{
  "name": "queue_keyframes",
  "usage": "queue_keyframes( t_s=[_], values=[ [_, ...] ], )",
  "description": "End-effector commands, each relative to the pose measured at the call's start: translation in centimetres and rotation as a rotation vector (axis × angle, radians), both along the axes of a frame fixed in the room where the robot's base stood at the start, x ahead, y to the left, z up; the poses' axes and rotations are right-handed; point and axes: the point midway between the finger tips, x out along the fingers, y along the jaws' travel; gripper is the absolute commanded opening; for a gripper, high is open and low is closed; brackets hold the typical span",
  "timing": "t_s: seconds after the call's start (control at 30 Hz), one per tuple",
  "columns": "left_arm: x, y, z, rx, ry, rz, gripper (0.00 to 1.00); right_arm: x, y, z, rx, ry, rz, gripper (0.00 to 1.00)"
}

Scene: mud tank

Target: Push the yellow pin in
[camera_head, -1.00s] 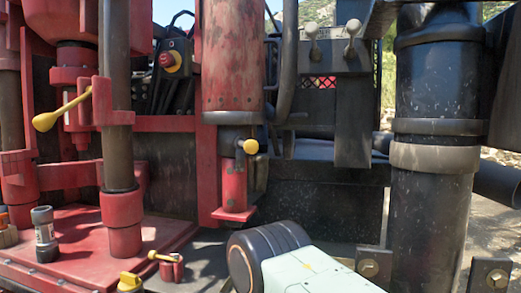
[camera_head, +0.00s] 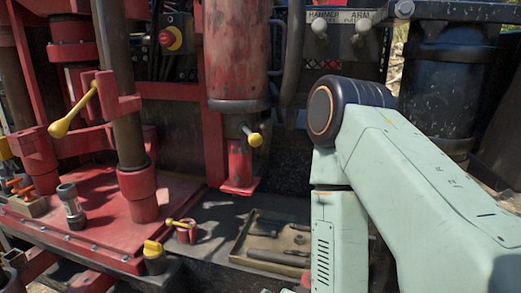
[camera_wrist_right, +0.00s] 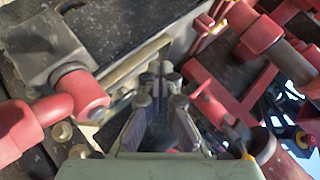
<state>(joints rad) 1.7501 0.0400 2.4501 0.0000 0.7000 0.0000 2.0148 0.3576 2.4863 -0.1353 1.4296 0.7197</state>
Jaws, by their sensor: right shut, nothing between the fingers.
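A yellow ball-ended pin (camera_head: 254,139) sticks out sideways from the lower red part of the big red cylinder (camera_head: 235,60), right of the middle left in the head view. Part of its dark shaft shows outside. I cannot tell how deep it sits. My right arm comes in from the right, with its elbow to the right of the pin. Its gripper is hidden in the head view. In the right wrist view my right gripper (camera_wrist_right: 162,100) is shut and empty, among red and dark machine parts. I cannot make out the pin there. My left gripper is not in view.
A yellow-handled lever (camera_head: 72,116) stands at the left. A small red cup with a yellow handle (camera_head: 184,230), a yellow-capped fitting (camera_head: 153,256) and a shallow tray (camera_head: 240,245) with tools lie below. A red base plate (camera_head: 105,215) and lever panel (camera_head: 340,45) stand around.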

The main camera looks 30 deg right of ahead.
Motion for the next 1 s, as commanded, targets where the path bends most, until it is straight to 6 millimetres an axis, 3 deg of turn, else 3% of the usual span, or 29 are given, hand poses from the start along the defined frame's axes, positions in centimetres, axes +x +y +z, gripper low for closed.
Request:
queue_keyframes(
  t_s=[0.03, 0.3, 0.4, 0.5, 0.7, 1.0],
  values=[
    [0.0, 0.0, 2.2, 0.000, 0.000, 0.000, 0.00, 0.9, -0.5, 3.7, 0.039, -0.063, -0.046, 0.00],
    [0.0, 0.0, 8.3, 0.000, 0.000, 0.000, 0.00, 3.9, -3.4, 17.5, 0.276, -0.397, -0.247, 0.00],
    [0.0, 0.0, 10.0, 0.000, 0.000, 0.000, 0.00, 4.4, -4.4, 21.7, 0.356, -0.505, -0.300, 0.00],
    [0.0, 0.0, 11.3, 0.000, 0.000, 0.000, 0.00, 4.6, -5.2, 24.8, 0.418, -0.587, -0.335, 0.00],
    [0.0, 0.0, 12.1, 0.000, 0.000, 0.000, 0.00, 4.6, -5.9, 27.4, 0.477, -0.663, -0.364, 0.00],
    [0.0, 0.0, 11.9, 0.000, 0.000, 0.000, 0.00, 4.6, -5.9, 27.3, 0.480, -0.667, -0.365, 0.00]
  ],
)
